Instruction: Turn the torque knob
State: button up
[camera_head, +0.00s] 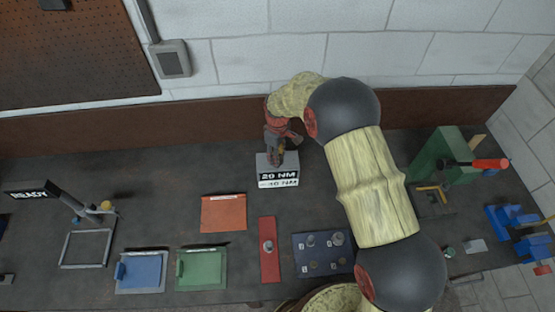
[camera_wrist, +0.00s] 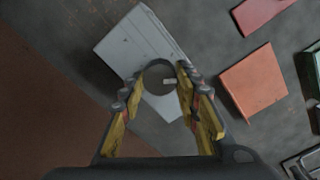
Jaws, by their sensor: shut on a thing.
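The torque knob (camera_wrist: 159,72) is a dark round piece with a small pale mark, seen in the wrist view between my fingers. It sits on a light grey box (camera_wrist: 134,42). In the head view the same box (camera_head: 263,163) stands near the back of the bench, with a label plate (camera_head: 278,178) reading "20 NM" on its front. My gripper (camera_head: 277,157) comes down over the box from above and hides most of the knob there. In the wrist view my gripper (camera_wrist: 158,84) has its fingers on both sides of the knob, shut on it.
An orange-red plate (camera_head: 223,213) lies front left of the box, and a red strip (camera_head: 268,262) lies in front. A dark blue board (camera_head: 312,266) with pegs is front right. A green block (camera_head: 437,152) stands right of my arm.

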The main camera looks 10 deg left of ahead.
jog(key=m+b, duration=0.2)
jog(key=m, duration=0.2)
jog(key=shift+w+m, duration=0.1)
jog(key=shift+m, duration=0.3)
jog(key=m+b, duration=0.2)
jog(key=m, duration=0.1)
jog(key=shift+m, duration=0.3)
jog(key=m+b, duration=0.1)
jog(key=m, duration=0.3)
jog(key=shift+r+m+b, duration=0.1)
jog(key=shift+m+b, duration=0.4)
jog(key=shift+m, duration=1.6)
jog(key=o, duration=1.2)
jog(key=shift+c, duration=0.2)
